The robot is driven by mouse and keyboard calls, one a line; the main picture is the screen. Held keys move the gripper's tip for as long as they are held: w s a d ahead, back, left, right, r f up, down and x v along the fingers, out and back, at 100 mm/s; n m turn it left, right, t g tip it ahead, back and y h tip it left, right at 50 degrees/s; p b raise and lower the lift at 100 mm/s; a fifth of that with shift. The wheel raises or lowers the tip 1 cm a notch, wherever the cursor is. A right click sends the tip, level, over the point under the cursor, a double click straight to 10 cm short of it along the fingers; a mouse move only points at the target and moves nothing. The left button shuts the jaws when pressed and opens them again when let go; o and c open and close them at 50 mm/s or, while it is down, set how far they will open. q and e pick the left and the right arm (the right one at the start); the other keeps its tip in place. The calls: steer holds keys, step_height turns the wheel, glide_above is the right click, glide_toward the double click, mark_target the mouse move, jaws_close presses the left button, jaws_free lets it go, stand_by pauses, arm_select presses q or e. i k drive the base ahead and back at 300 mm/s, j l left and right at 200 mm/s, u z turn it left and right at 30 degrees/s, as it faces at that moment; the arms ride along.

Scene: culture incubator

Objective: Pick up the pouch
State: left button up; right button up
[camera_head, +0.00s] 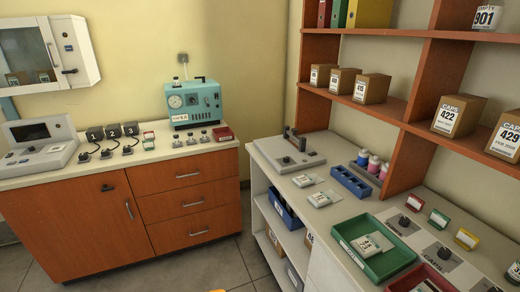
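Several small, pale, flat packets with labels look like pouches, but I cannot tell which one the task means. One packet (304,180) lies on the right counter in front of the grey device. A second packet (325,198) lies just nearer on the same counter. More pale packets (369,246) lie together inside the green tray (345,239). Their labels are too small to read surely. Neither of my grippers is in view.
A blue rack (350,182) and small bottles (373,165) stand behind the packets. A grey flat device (287,152) sits at the counter's far end. A red tray (447,283) is nearest. Shelves with boxes (371,88) overhang the counter. Floor (190,268) between the counters is clear.

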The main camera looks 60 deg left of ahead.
mark_target(322, 199)
steer(key=u, duration=1.65)
